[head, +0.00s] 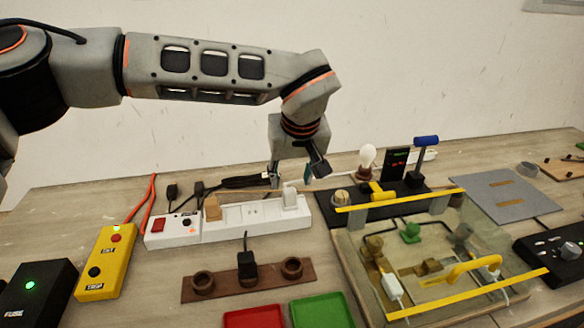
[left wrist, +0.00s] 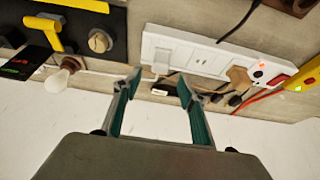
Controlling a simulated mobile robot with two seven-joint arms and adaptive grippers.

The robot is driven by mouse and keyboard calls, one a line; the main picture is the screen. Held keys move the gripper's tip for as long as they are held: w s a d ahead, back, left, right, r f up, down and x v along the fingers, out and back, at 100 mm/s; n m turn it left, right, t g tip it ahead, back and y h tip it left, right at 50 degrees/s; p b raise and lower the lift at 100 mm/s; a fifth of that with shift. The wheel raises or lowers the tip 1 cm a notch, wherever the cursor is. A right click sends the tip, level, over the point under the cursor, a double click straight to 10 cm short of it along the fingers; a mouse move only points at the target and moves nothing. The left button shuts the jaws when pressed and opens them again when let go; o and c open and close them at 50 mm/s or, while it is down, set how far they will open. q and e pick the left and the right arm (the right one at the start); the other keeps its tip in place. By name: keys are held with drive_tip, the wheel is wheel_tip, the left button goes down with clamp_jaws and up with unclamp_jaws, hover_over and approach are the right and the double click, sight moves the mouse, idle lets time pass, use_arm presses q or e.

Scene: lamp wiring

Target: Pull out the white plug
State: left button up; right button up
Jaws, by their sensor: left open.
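The white plug (head: 290,197) stands in the right end of a white power strip (head: 243,219). In the left wrist view the white plug (left wrist: 161,66) shows just beyond the gap between my fingertips. My left gripper (head: 291,180) is open and empty, pointing down above and slightly behind the plug, its fingers spread. In the left wrist view both teal fingers of the gripper (left wrist: 160,82) are apart, and I cannot tell whether they touch the plug. My right gripper is not in view.
A brown plug (head: 212,207) sits further left in the strip; black plugs and cables lie behind. A lit bulb (head: 367,158) and a black panel stand to the right. In front are a brown socket board (head: 220,287) and red and green pads.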

sight(289, 190)
use_arm(q)
drive_tip(key=x, duration=0.2)
drive_tip(key=shift+s+f, duration=0.15)
drive_tip(key=shift+f, duration=0.2)
drive_tip(key=x, duration=0.3)
drive_tip(key=shift+f, duration=0.15)
drive_tip(key=shift+w+a+f, duration=0.1)
drive_tip(key=shift+w+f, duration=0.3)
drive_tip(key=shift+f, duration=0.15)
clamp_jaws()
drive_tip(key=c, duration=0.8)
unclamp_jaws()
clamp_jaws()
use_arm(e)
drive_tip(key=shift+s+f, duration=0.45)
use_arm(q)
drive_tip(key=shift+r, duration=0.3)
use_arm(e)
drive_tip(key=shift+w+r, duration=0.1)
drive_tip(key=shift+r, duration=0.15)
use_arm(q)
drive_tip(key=shift+r, duration=0.2)
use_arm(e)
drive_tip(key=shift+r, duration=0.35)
